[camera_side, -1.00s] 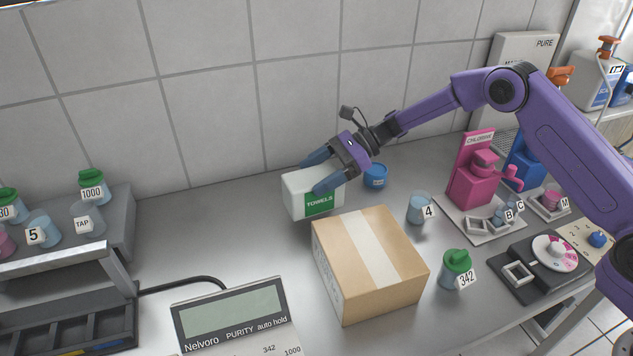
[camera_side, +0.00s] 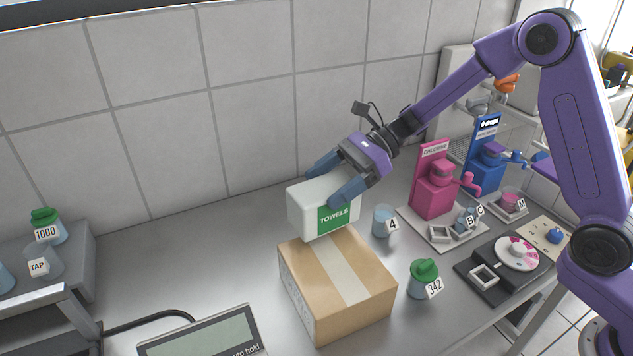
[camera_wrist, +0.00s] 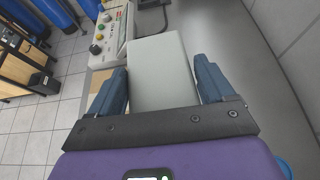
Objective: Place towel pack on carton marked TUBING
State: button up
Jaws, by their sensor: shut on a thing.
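The towel pack (camera_side: 311,209) is a white box with a green TOWELS label. My gripper (camera_side: 335,180) is shut on it, one blue finger on each side. In the side view the pack overlaps the back edge of the brown carton (camera_side: 312,265); it looks raised, and I cannot tell whether it touches. The carton has a pale tape strip along its top, and I cannot read a TUBING mark on it. In the wrist view the pack (camera_wrist: 160,72) sits between the two fingers (camera_wrist: 160,85).
A green-capped bottle marked 342 (camera_side: 423,278) stands right of the carton, and a cup marked 4 (camera_side: 382,221) behind it. A pink chlorine stand (camera_side: 434,185) is farther right. A meter (camera_side: 205,335) lies at front left.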

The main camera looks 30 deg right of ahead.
jog(key=s+d+r, duration=0.3)
jog(key=s+r, duration=0.2)
jog(key=s, duration=0.5)
jog(key=s+d+r, duration=0.3)
jog(key=s+r, duration=0.3)
jog(key=s, duration=0.4)
jog(key=shift+m+t, duration=0.3)
jog(key=shift+t, duration=0.1)
jog(key=shift+w+a+f, duration=1.35)
jog(key=shift+w+f, duration=0.55)
jog(key=shift+f, duration=0.3)
jog(key=shift+w+a+f, duration=1.4)
jog(key=shift+w+f, duration=0.55)
jog(key=shift+f, duration=0.25)
jog(key=shift+w+a+f, duration=1.35)
jog(key=shift+w+f, duration=0.55)
jog(key=shift+f, duration=0.3)
jog(key=shift+f, duration=0.15)
jog(key=o, duration=1)
